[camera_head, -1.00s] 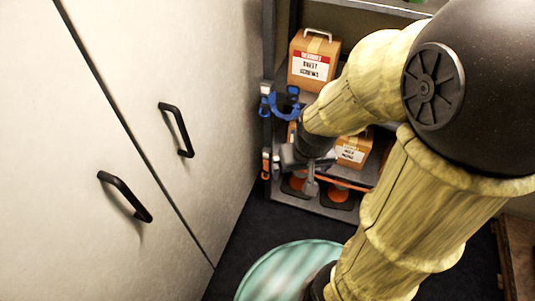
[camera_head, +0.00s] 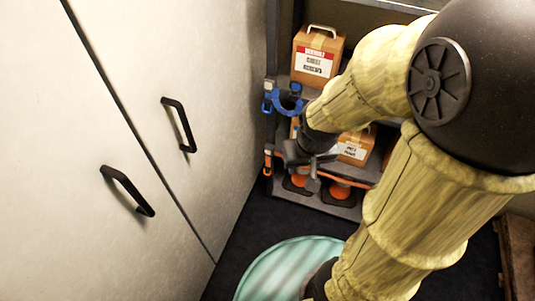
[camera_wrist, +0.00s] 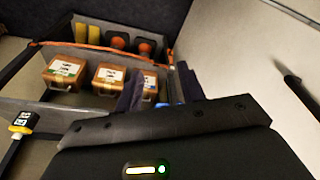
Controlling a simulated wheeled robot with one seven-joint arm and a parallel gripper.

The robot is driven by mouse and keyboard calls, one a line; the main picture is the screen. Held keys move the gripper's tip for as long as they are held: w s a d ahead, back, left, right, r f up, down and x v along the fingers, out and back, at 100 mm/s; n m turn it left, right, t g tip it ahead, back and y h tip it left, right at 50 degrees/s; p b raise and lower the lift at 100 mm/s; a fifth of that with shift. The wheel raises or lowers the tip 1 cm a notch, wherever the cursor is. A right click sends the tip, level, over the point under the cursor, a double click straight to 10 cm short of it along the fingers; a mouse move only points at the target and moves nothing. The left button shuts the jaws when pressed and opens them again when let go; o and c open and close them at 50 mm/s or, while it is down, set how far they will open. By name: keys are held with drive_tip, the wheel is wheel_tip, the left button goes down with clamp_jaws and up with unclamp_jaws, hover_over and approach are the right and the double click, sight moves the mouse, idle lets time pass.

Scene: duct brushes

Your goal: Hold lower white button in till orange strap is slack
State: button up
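The orange strap (camera_head: 340,180) runs nearly straight across the front of the lower shelf. It also shows in the wrist view (camera_wrist: 100,49) as a thin orange line. An orange-ended fitting (camera_head: 267,168) is on the rack's left post, with a small pale spot above it that may be the lower white button (camera_head: 268,153); it is too small to be sure. My gripper (camera_head: 304,172) is in front of the rack, right of that post and apart from it. In the wrist view the two dark fingers of my gripper (camera_wrist: 158,88) stand apart with nothing between them.
A blue clamp-like holder (camera_head: 286,104) sits higher on the left post. A white cabinet with black handles (camera_head: 128,190) fills the left. A round teal top (camera_head: 285,268) is below.

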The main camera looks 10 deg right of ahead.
clamp_jaws()
drive_tip(key=shift+w, duration=0.15)
idle(0.4)
drive_tip(key=shift+a, duration=0.1)
drive_tip(key=shift+s, duration=0.2)
idle(0.3)
